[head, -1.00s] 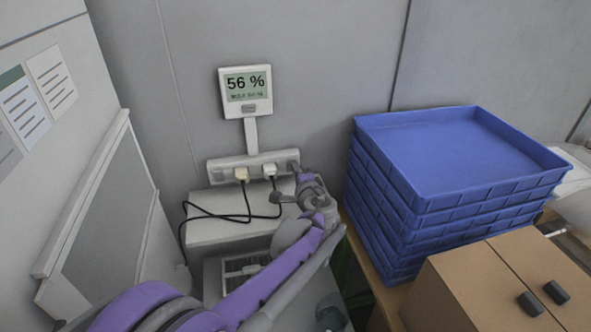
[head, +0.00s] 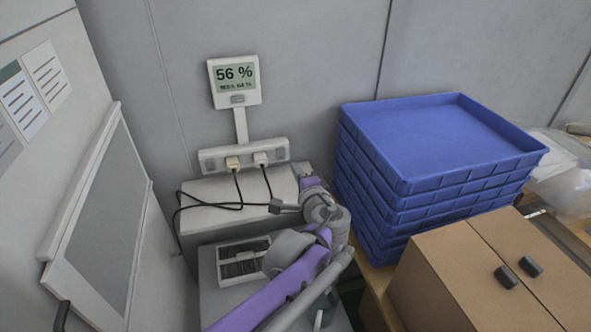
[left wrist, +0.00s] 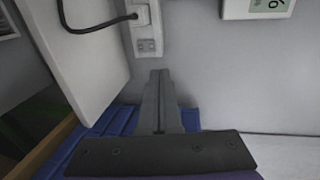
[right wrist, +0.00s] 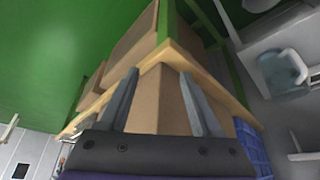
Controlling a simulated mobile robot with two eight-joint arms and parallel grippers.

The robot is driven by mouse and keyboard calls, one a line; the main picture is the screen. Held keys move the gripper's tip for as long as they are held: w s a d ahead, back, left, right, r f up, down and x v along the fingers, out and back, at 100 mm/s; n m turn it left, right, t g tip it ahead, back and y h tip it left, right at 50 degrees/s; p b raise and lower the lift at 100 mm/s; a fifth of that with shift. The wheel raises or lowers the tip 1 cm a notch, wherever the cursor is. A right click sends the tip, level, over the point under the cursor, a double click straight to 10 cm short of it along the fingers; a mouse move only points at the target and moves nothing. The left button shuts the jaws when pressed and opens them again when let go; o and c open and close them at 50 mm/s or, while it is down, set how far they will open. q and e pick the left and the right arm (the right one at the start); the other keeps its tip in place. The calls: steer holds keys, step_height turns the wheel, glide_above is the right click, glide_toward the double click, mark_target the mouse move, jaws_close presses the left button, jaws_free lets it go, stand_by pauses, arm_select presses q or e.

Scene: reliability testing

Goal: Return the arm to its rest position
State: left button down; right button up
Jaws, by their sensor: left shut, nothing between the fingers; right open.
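My left arm reaches in from the bottom of the head view. Its gripper (head: 304,171) is near the right end of the white power strip (head: 215,160), and the arm partly hides it. In the left wrist view the left gripper's fingers (left wrist: 159,73) are together with nothing between them, facing the grey wall near the strip's end socket. My right gripper shows only in the right wrist view, where its fingers (right wrist: 160,73) are apart and empty. Cardboard boxes (right wrist: 160,95) lie beyond them.
Stacked blue crates (head: 440,150) stand right of the left arm, with a cardboard box (head: 470,285) in front. A display (head: 234,82) reading 56 % rises above the strip. Two plugs with black cables (head: 240,195) sit in it. A white panel (head: 100,220) stands at left.

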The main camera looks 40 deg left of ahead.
stand_by(0.3)
arm_select(q)
steer(key=s+d+f+n+g+h+p, duration=0.2)
steer(key=s+d+f+n+h, duration=0.2)
steer(key=s+d, duration=0.5)
steer(key=s+d+f+n+g+h+p, duration=0.2)
steer(key=s+d+f+h, duration=0.6)
steer(key=s, duration=0.4)
steer(key=shift+d+f+n+g+p, duration=0.35)
steer(key=shift+f+n+p, duration=0.4)
steer(key=shift+n, duration=0.15)
